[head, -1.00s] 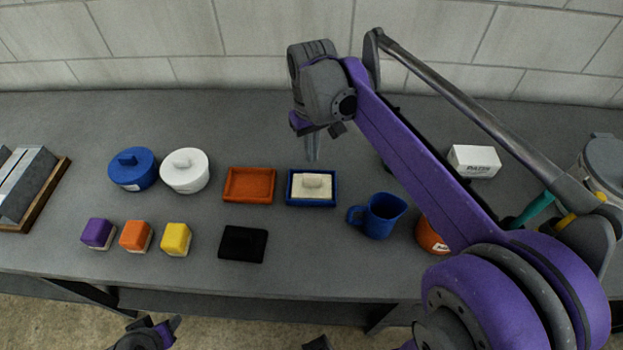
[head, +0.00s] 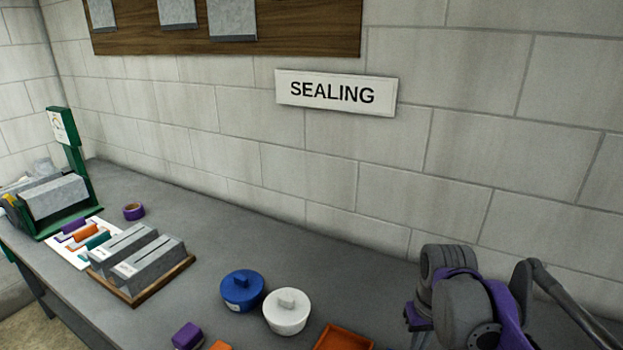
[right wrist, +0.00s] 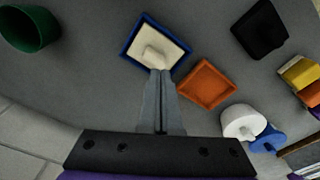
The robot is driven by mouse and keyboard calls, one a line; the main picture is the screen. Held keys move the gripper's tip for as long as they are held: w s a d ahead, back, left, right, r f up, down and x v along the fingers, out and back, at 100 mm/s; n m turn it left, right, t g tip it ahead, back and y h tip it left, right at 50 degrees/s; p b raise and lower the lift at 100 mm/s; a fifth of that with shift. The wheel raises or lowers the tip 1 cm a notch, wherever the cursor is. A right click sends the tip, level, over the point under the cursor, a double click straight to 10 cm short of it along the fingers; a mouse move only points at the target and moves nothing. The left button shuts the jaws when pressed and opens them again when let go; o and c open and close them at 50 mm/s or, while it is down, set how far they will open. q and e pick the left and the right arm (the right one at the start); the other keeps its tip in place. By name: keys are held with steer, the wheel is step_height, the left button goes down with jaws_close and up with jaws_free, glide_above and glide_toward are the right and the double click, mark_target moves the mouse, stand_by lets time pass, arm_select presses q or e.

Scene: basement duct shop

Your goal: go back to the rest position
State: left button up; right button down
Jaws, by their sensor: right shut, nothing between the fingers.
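My right gripper (right wrist: 160,74) is shut and empty, with its two grey fingers together. In the right wrist view its tips appear close to the near edge of a blue tray (right wrist: 128,50) holding a cream block (right wrist: 155,52); I cannot tell the height between them. In the head view my right arm is at the lower right, and its fingers are mostly cut off by the frame. My left gripper is in neither current view.
An orange tray (right wrist: 208,84) is beside the blue one. A white lidded pot (head: 286,312) and a blue one (head: 241,290) stand on the bench (head: 225,245). Grey blocks sit on a wooden tray (head: 134,299). The wall carries a SEALING sign (head: 335,93).

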steer(key=s+a+f+t, duration=0.1)
steer(key=s+a+f, duration=0.1)
steer(key=s+f, duration=0.1)
steer(key=s+a+f+t, duration=0.1)
steer(key=s+f+t, duration=0.1)
steer(key=s+f, duration=0.2)
steer(key=s+a+f+t, duration=0.1)
steer(key=s+a+f, duration=0.1)
steer(key=s+f, duration=0.2)
steer(key=shift+s+a+f+t, duration=0.15)
steer(key=shift+s+a+t, duration=0.05)
steer(key=shift+s, duration=0.55)
steer(key=shift+s+a+f+t, duration=0.1)
steer(key=shift+s+a+t, duration=0.1)
steer(key=shift+s, duration=0.55)
